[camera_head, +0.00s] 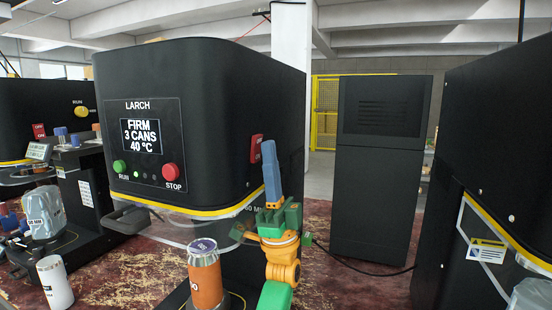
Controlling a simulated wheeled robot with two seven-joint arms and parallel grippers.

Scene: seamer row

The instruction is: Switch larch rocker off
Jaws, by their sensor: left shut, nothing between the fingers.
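The larch machine (200,80) is a large black housing labelled LARCH. Its display (141,135) is lit and reads FIRM, 3 CANS, 40 °C. A red rocker (256,148) sits on its right side face; its lower right is partly hidden by my gripper, and I cannot tell which way it is tipped. My left gripper (269,148) points up, its blue fingers shut and empty, with the tips right beside the rocker in the picture. I cannot tell whether they touch it. My right gripper is not in view.
A green RUN button (119,166) and red STOP button (171,172) are on the front panel. An orange can (206,280) stands under the machine, a white can (55,282) at left. A dark cabinet (380,190) stands behind; another black machine (500,140) is at right.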

